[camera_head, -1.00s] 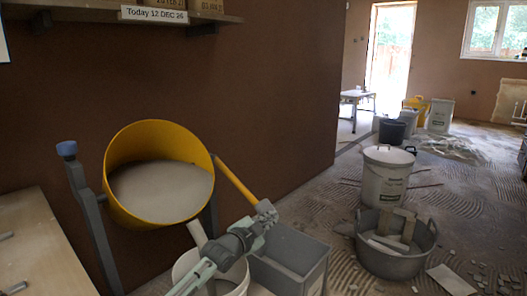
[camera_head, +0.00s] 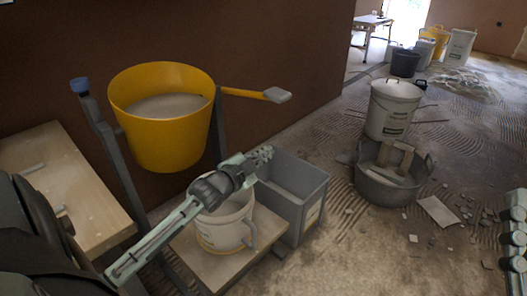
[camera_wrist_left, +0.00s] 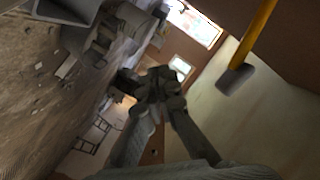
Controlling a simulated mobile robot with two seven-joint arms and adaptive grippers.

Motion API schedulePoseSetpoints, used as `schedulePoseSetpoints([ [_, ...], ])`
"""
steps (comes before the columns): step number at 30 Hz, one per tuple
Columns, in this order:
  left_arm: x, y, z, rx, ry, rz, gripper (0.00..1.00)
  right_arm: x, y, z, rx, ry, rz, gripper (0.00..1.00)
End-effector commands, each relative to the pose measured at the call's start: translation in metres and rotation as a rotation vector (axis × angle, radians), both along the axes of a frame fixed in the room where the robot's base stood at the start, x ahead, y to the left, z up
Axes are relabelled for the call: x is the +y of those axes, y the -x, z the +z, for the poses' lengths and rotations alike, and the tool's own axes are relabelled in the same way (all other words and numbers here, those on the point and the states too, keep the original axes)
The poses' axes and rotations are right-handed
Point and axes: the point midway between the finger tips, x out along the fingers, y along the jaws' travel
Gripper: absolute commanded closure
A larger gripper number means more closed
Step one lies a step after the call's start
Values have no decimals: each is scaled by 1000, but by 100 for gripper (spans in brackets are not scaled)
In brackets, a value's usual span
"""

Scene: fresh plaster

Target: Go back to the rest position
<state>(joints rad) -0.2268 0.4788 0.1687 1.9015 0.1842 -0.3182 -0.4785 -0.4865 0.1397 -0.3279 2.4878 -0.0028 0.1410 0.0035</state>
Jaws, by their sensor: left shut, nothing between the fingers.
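My left gripper (camera_head: 263,154) is shut and empty in the head view, just above the white bucket (camera_head: 224,222) and the near left rim of the grey tub (camera_head: 305,185). It touches neither as far as I can tell. In the wrist view its fingers (camera_wrist_left: 155,85) show in the middle. The yellow drum (camera_head: 165,135) with pale material inside hangs on a grey stand at the left. Its yellow lever with a grey grip (camera_head: 276,95) points right, apart from the gripper. Pale green arm parts show at the right edge; my right gripper cannot be made out.
A wooden bench (camera_head: 95,195) stands at the left. A lidded white bucket (camera_head: 391,110) and a grey basin (camera_head: 385,188) are on the floor at right, with rubble around. The floor between tub and basin is fairly clear.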

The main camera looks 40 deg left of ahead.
Motion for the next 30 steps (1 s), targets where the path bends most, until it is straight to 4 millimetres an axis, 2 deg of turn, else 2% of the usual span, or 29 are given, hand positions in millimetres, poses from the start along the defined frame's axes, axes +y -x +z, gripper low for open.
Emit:
schedulePoseSetpoints([
  [6,-1,12,4,-3,1,-1,100,2,-2,-4,33,11,3,60],
  [23,-5,12,4,-7,5,-6,100,2,-2,-4,33,12,3,60],
  [26,-27,15,7,-27,36,-34,100,2,-2,-4,33,12,3,60],
  [29,-75,23,16,-73,111,-99,100,2,-2,-4,33,12,3,60],
  [30,-101,29,23,-101,156,-134,100,2,-2,-4,33,12,3,60],
])
